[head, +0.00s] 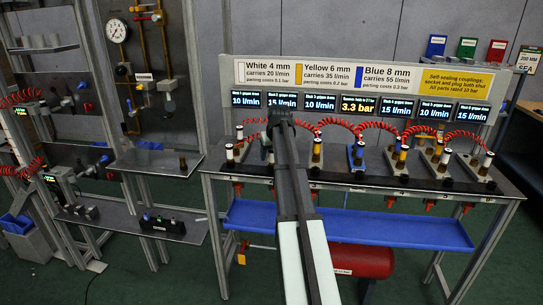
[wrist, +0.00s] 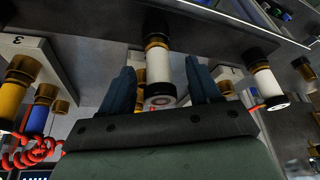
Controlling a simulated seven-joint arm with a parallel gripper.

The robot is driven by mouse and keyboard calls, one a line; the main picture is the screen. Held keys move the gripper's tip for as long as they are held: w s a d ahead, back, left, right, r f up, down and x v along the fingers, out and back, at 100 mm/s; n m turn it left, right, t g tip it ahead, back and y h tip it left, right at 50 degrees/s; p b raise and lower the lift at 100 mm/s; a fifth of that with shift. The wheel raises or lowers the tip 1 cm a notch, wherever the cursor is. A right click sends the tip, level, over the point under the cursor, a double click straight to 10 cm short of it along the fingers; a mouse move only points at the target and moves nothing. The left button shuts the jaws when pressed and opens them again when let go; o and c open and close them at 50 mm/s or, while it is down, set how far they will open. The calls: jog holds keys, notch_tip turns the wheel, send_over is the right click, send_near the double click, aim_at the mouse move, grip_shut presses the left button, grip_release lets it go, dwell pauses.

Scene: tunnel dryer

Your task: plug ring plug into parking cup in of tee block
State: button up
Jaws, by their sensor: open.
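In the wrist view my gripper (wrist: 160,68) is open, its two dark blue fingers on either side of a white cylindrical plug with a brass-coloured collar (wrist: 158,42). Gaps show between the plug and both fingers. I cannot tell whether this is the ring plug. In the head view my arm hides my gripper and the bench spot behind it. Several small blocks holding upright fittings stand along the bench, one of them blue (head: 357,158). I cannot tell which is the tee block or which fitting is its parking cup.
Another white plug (wrist: 266,82) stands to the right in the wrist view; yellow (wrist: 13,95) and blue (wrist: 38,118) fittings are at left. Red coiled hoses (head: 335,124) arch over the bench. A blue tray (head: 345,224) hangs below. A side shelf (head: 160,160) stands left.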

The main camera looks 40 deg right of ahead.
jog(key=v, duration=1.3)
jog(key=s+a+f+m, duration=0.1)
jog(key=s+a+f, duration=0.15)
jog(key=f, duration=0.95)
jog(key=s+a+f+m, duration=0.1)
jog(key=s+a+f, duration=0.15)
jog(key=f, duration=0.85)
jog(key=s+a+f+g, duration=0.1)
jog(key=s+a+f, duration=0.25)
jog(key=f, duration=0.35)
jog(key=s+a+f+n+g+y, duration=0.1)
jog(key=s+a+f, duration=0.1)
jog(key=a+f, duration=0.45)
jog(key=s+a+f+g, duration=0.1)
jog(key=s+a+f, duration=0.1)
jog(key=f, duration=0.7)
jog(key=s+a+f+n+g, duration=0.1)
jog(key=s+a+f+g, duration=0.1)
jog(key=s+a+f, duration=0.5)
jog(key=s+a+f+n+g, duration=0.2)
jog(key=s+a+f, duration=0.6)
jog(key=s, duration=0.8)
jog(key=s+a+f+n+g, duration=0.1)
jog(key=s+a+f+g, duration=0.3)
jog(key=s+a+f, duration=0.3)
jog(key=s+f, duration=0.2)
jog(key=s, duration=0.2)
jog(key=shift+s+a+f+n, duration=0.25)
jog(key=shift+s+f+n, duration=0.05)
jog(key=shift+f, duration=0.05)
